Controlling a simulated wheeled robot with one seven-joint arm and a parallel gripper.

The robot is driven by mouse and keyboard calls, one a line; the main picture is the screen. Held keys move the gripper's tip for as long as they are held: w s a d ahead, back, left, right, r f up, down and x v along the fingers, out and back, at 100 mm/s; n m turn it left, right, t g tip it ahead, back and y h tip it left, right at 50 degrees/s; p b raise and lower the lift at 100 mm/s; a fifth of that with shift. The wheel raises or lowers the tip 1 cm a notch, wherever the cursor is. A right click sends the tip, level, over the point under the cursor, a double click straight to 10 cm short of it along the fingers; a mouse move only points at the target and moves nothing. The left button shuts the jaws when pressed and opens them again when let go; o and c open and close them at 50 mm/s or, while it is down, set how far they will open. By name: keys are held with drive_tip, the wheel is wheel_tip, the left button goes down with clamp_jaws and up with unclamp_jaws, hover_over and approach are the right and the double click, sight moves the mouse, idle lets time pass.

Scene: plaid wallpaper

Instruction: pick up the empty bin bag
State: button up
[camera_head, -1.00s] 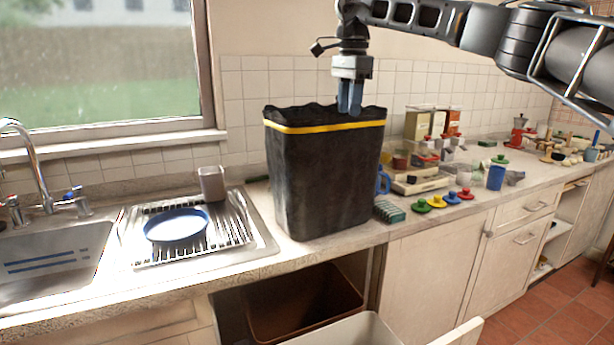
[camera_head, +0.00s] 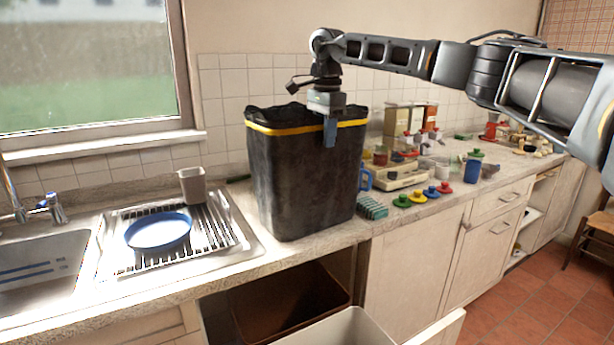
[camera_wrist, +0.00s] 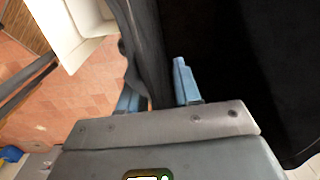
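The black bin bag (camera_head: 305,185) with a yellow band stands upright and open-topped on the counter, right of the sink. It has a stiff, bin-like shape; its inside is dark in the wrist view (camera_wrist: 235,60). My gripper (camera_head: 329,133) points down at the bag's right front rim, with a blue finger in front of the yellow band. In the wrist view, my gripper's fingers (camera_wrist: 157,90) stand apart with the bag's wall between them. The left finger is outside, partly hidden by a loose fold; the right finger is inside. I cannot tell whether either touches the wall.
A blue plate (camera_head: 159,230) and a grey cup (camera_head: 192,185) are on the drainer at left. Colored knobbed pieces (camera_head: 422,195) and several small items crowd the counter at right. Below, an open drawer holds a brown bin (camera_head: 290,305) and a pale bin (camera_head: 345,330).

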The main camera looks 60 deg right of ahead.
drive_tip(key=shift+c, duration=0.4)
clamp_jaws()
drive_tip(key=shift+r, duration=0.1)
